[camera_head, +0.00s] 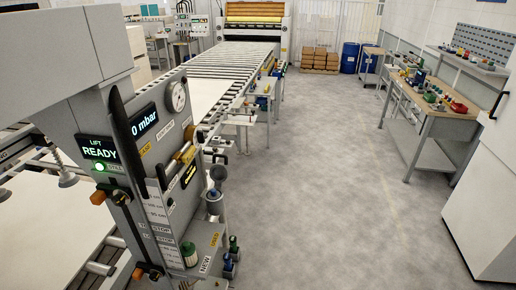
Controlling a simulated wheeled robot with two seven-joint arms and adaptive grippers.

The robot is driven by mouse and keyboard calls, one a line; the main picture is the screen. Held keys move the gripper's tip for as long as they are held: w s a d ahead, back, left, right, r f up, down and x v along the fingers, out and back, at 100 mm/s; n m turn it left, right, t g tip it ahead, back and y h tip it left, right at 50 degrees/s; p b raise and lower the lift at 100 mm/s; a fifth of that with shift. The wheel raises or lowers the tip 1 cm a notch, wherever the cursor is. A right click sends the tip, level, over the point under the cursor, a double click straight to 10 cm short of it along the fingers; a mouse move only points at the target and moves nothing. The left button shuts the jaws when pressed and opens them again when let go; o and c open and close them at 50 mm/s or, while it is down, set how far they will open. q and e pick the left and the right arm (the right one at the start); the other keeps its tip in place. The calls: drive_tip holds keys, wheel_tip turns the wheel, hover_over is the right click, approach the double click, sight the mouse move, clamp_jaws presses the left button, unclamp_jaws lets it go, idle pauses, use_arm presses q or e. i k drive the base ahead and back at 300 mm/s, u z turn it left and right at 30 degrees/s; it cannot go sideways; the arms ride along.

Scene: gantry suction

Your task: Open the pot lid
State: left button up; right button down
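A small grey metal pot (214,203) is mounted low on the right side of the gantry's control column. A round grey part above it, at its top, looks like its lid (218,173); it appears tilted up, but I cannot tell whether it is hinged open. A pale jar with a green top (189,255) stands on the small shelf below, left of the pot. Neither of my grippers shows in the head view.
The control column (150,170) with a gauge (177,97) and a lit "READY" display (103,150) fills the left foreground. A roller conveyor (225,65) runs behind it. A cluttered workbench (440,128) stands right. The grey floor (330,180) between is clear.

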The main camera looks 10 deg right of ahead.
sight(218, 173)
drive_tip(key=z, duration=0.1)
drive_tip(key=i, duration=1.35)
drive_tip(key=u, duration=0.6)
